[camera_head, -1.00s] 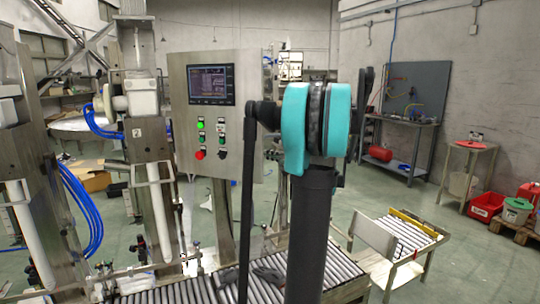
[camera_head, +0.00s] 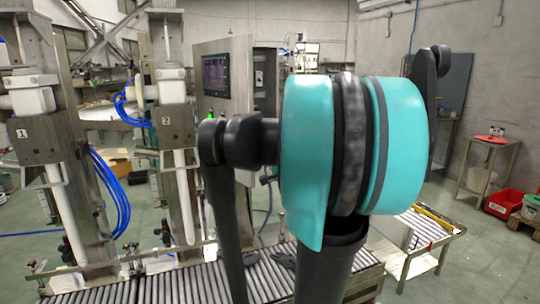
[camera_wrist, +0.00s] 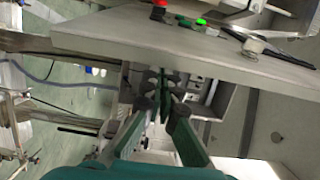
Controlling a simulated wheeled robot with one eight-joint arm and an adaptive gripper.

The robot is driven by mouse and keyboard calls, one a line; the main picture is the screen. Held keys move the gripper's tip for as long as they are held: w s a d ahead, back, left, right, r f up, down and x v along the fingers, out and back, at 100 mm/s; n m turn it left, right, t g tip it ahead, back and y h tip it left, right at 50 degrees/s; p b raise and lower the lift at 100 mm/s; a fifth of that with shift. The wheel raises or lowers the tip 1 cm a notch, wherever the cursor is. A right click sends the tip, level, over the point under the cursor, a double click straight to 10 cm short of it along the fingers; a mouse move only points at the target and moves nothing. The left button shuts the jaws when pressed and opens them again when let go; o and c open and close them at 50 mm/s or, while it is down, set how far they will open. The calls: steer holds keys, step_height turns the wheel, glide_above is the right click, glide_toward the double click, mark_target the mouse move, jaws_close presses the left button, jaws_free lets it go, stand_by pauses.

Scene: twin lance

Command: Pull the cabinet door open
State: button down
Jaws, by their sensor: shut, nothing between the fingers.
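The cabinet door (camera_head: 241,75) is the steel panel with a dark screen in the head view. It stands swung out at an angle, with a dark gap beside its right edge where the cabinet (camera_head: 266,75) shows. In the wrist view the door (camera_wrist: 150,35) runs across the top, with a red button, a green button and a dark handle on its face. My gripper (camera_wrist: 161,92) is shut and empty. Its fingertips are just beyond the door's edge, on the inner side; contact cannot be told. In the head view my arm hides the gripper and the lower door.
A roller conveyor (camera_head: 190,280) crosses the front. A small roller table (camera_head: 425,235) stands at right, with a stool (camera_head: 490,150) and red bin (camera_head: 502,203) beyond.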

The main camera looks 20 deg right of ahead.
mark_target(250, 159)
steer(key=shift+s+a, duration=0.25)
steer(key=shift+a, duration=0.45)
steer(key=shift+s+a, duration=0.2)
steer(key=shift+a, duration=0.55)
steer(key=shift+s+a, duration=0.25)
steer(key=shift+a, duration=0.45)
